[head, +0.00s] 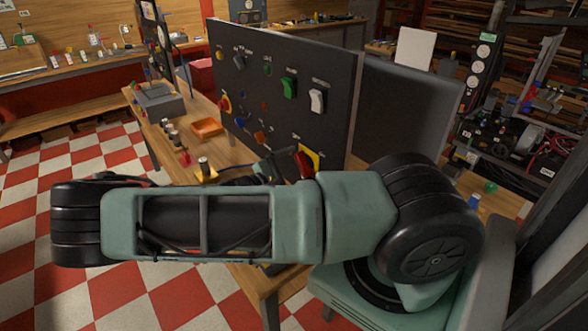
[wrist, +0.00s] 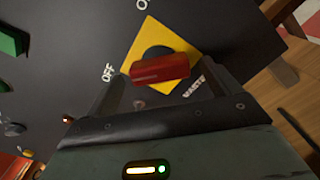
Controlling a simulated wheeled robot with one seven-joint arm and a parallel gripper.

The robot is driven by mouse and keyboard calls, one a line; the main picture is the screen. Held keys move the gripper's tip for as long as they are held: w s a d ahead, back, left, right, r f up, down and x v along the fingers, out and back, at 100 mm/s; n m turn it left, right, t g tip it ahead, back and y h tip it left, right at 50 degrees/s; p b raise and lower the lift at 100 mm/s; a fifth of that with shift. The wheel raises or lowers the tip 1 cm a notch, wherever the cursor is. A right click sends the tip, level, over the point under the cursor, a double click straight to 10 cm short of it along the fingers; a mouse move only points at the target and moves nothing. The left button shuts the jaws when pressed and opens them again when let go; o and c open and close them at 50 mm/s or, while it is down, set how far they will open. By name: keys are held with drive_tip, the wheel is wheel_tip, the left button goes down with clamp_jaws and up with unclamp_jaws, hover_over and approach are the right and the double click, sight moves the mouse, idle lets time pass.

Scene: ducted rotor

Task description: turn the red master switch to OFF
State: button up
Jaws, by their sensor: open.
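The red master switch handle (wrist: 160,68) sits on a dark round base over a yellow plate (wrist: 150,30) on the black panel. In the wrist view it lies nearly level across the picture, with its left end toward the OFF lettering (wrist: 108,72). Another label (wrist: 143,4) is cut off at the top. I cannot tell its exact setting. My gripper (wrist: 164,76) is open, one finger left and one right of the handle; contact is not clear. In the head view the red handle (head: 304,163) shows just above my arm, which partly hides my gripper (head: 276,166).
The panel (head: 330,128) carries other controls close by, including a green switch (head: 289,87), a white switch (head: 317,101) and several knobs. An orange tray (head: 207,128) and a grey box (head: 160,103) stand on the wooden bench left of the panel.

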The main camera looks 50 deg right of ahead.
drive_tip(key=shift+a, duration=0.1)
drive_tip(key=b+v, duration=0.6)
drive_tip(key=v, duration=1.1)
drive_tip(key=shift+w, duration=0.15)
drive_tip(key=shift+a, duration=0.1)
drive_tip(key=s+a+f+y, duration=0.3)
drive_tip(key=s+a+y, duration=0.6)
drive_tip(key=s+y, duration=0.1)
drive_tip(key=s+a+r+n+t+y, duration=0.1)
drive_tip(key=s+a+r+t+y, duration=0.3)
drive_tip(key=s+a+r+y, duration=0.4)
drive_tip(key=s+a+r, duration=0.3)
drive_tip(key=a+r, duration=0.1)
drive_tip(key=a, duration=0.1)
drive_tip(key=shift+s+a, duration=0.2)
drive_tip(key=shift+s, duration=0.1)
drive_tip(key=shift+r, duration=0.15)
